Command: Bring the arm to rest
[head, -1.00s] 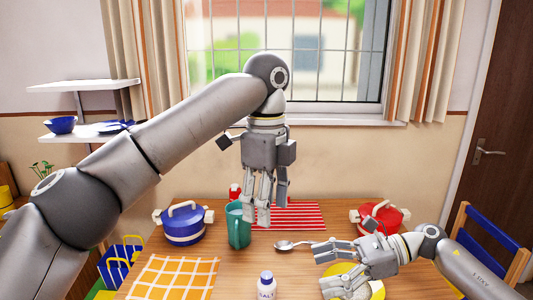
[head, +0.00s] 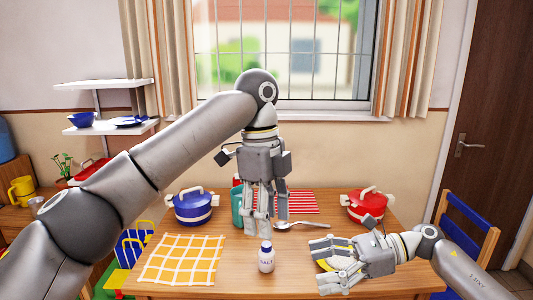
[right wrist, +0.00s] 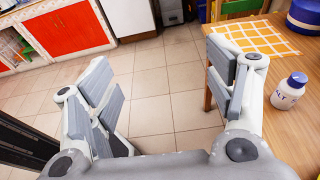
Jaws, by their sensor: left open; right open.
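My left gripper (head: 264,222) points down over the middle of the table in the head view, open, with its arm reaching in from the left. It hangs in front of a teal mug (head: 237,208) and partly hides it. My right gripper (head: 318,265) is low at the right in the head view, pointing left, open, partly covering a yellow plate (head: 325,265). In the right wrist view my right gripper's fingers (right wrist: 165,110) stand wide apart with nothing between them, above the tiled floor beside the table edge.
On the table (head: 200,292) stand a blue pot (head: 193,208), a red pot (head: 367,206), a salt bottle (head: 266,259) and a spoon (head: 300,225). An orange checked cloth (head: 183,260) and a red striped mat (head: 297,201) lie there too. A blue chair (head: 465,225) is at the right.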

